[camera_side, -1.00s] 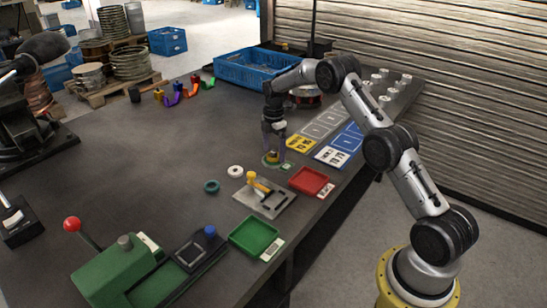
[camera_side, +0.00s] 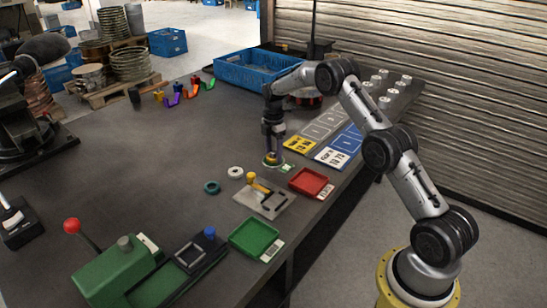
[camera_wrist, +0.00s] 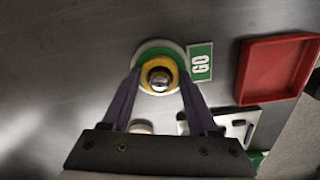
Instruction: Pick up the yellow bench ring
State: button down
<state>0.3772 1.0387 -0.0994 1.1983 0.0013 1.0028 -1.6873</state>
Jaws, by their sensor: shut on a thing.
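The yellow bench ring (camera_wrist: 148,65) is around a silver-tipped upright post (camera_wrist: 160,78), above a round green and white base, in the wrist view. My gripper (camera_wrist: 160,76) has its two fingertips at the left and right sides of the ring, shut on it. In the side view my gripper (camera_side: 272,157) points straight down over the base, and the fingers mostly hide the ring. I cannot tell whether the ring is lifted off the base.
A green GO label (camera_wrist: 200,62) lies right of the base.

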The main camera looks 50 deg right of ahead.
jog(key=shift+r, duration=0.75)
jog(key=s+a+r, duration=0.2)
jog(key=s+r, duration=0.4)
jog(key=r, duration=0.1)
jog(key=s+a+r, duration=0.3)
jog(key=s+r, duration=0.4)
jog(key=shift+r, duration=0.3)
